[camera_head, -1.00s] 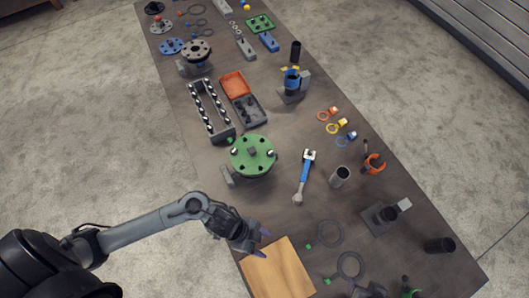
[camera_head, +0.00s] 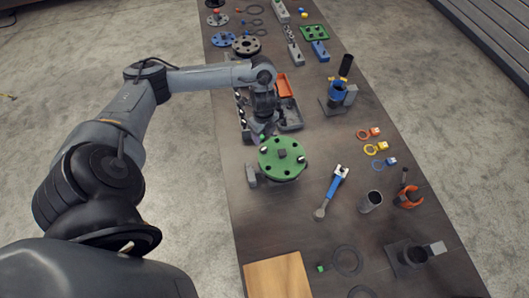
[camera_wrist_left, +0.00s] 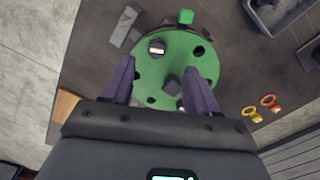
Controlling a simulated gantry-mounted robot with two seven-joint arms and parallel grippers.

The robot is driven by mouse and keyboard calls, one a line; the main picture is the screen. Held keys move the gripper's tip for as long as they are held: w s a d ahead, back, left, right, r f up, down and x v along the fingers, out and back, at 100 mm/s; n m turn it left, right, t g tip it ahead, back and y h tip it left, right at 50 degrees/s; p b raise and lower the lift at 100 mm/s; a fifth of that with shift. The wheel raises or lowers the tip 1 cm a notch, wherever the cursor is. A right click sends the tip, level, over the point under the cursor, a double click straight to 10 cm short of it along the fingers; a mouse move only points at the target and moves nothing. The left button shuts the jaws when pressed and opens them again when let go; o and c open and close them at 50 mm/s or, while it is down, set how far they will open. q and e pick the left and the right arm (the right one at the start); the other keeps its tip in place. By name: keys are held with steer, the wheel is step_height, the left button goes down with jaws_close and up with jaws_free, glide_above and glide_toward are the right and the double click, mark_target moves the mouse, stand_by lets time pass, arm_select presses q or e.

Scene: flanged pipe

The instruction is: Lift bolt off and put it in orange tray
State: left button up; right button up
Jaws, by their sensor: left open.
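The green flange (camera_head: 284,170) lies on the table, with a dark block at its centre and pale bolts near its rim. One bolt (camera_head: 301,159) shows on the right side in the head view. In the left wrist view, a pale-topped bolt (camera_wrist_left: 157,47) stands in the green flange (camera_wrist_left: 180,65). My left gripper (camera_wrist_left: 158,68) is open and empty above the flange, its fingers apart over it. In the head view the gripper (camera_head: 264,133) is at the flange's far edge. The orange tray (camera_head: 284,86) is beyond, partly hidden by my arm.
A grey tray (camera_head: 292,117) adjoins the orange tray, and a rack of bolts (camera_head: 241,112) is partly behind my arm. A wooden board (camera_head: 278,275) is at the near edge. Table between board and flange is clear.

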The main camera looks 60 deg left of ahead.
mark_target(264, 148)
arm_select(q)
step_height(264, 148, down, 3)
steer(key=shift+r+b, duration=0.15)
steer(key=shift+b, duration=0.15)
steer(key=shift+s+d+f+p, duration=0.1)
steer(key=shift+d+f+p, duration=0.1)
steer(key=shift+f, duration=0.75)
steer(key=shift+s+d+f+p, duration=0.1)
steer(key=shift+d+f, duration=0.05)
steer(key=shift+f, duration=0.8)
steer(key=shift+w+f, duration=0.1)
steer(key=shift+f, duration=0.6)
jaws_close()
